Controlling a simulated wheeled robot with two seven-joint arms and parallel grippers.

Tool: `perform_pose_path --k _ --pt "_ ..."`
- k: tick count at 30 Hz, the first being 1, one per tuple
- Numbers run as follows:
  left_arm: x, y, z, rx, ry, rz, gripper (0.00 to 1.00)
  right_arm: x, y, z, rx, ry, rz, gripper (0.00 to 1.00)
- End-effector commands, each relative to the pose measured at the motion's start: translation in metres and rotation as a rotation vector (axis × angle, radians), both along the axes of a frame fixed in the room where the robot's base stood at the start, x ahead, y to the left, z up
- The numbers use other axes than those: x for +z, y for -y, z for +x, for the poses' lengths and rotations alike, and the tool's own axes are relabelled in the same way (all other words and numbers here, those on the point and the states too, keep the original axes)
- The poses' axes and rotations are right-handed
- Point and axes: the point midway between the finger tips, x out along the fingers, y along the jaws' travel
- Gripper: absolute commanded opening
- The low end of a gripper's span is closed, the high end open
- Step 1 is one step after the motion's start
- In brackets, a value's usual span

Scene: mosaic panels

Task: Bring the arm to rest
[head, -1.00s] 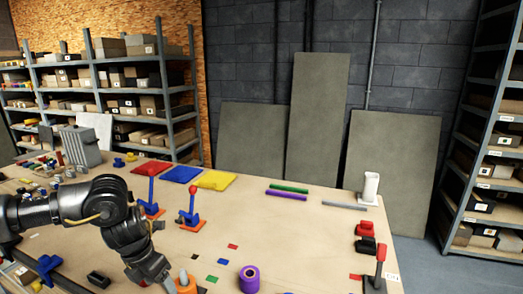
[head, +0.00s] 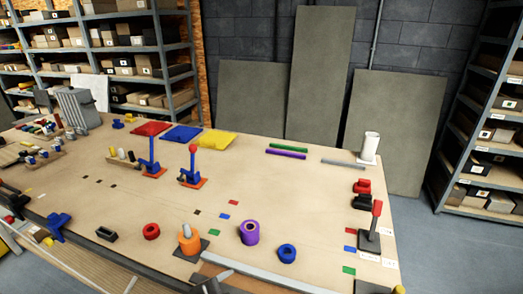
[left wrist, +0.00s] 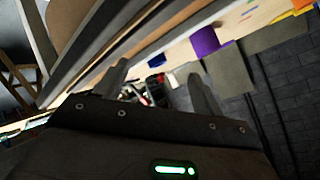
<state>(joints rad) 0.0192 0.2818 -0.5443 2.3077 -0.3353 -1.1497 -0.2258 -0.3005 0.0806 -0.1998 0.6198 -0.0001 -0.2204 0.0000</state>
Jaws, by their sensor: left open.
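My left gripper (left wrist: 160,88) shows in the left wrist view with its two fingers apart and nothing between them. The table's edge runs diagonally above it in that view, and it appears to be below or beside the table rather than over its top. In the head view the left arm no longer lies over the table (head: 290,185). A dark piece at the bottom edge of the head view may be part of an arm; I cannot tell. My right gripper is in neither view.
On the table stand an orange ring (head: 188,241) on a dark base, a purple roll (head: 249,233), a red ring (head: 151,231), a blue ring (head: 287,253) and a red-handled lever (head: 375,225). Colored bags (head: 182,133) lie at the back. The table's middle is largely clear.

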Motion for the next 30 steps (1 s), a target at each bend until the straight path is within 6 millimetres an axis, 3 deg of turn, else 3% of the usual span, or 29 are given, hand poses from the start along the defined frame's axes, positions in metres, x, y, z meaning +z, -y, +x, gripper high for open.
perform_pose_path --k 3,6,12,18,26,30 --pt "-0.040 -0.056 -0.039 0.301 -0.249 -0.089 0.68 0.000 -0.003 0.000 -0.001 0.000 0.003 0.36" --pt "-0.065 -0.093 -0.072 0.495 -0.403 -0.127 0.68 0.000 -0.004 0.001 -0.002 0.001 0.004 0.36" --pt "-0.095 -0.142 -0.134 0.774 -0.619 -0.163 0.68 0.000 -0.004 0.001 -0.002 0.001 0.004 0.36" --pt "-0.111 -0.178 -0.194 1.001 -0.782 -0.178 0.68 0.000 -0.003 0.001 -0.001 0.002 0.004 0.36" --pt "-0.210 -0.173 -0.174 0.993 -0.804 -0.158 0.68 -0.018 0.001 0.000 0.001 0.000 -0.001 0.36" --pt "-0.274 -0.172 -0.173 0.990 -0.824 -0.146 0.68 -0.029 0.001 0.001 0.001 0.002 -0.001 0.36"
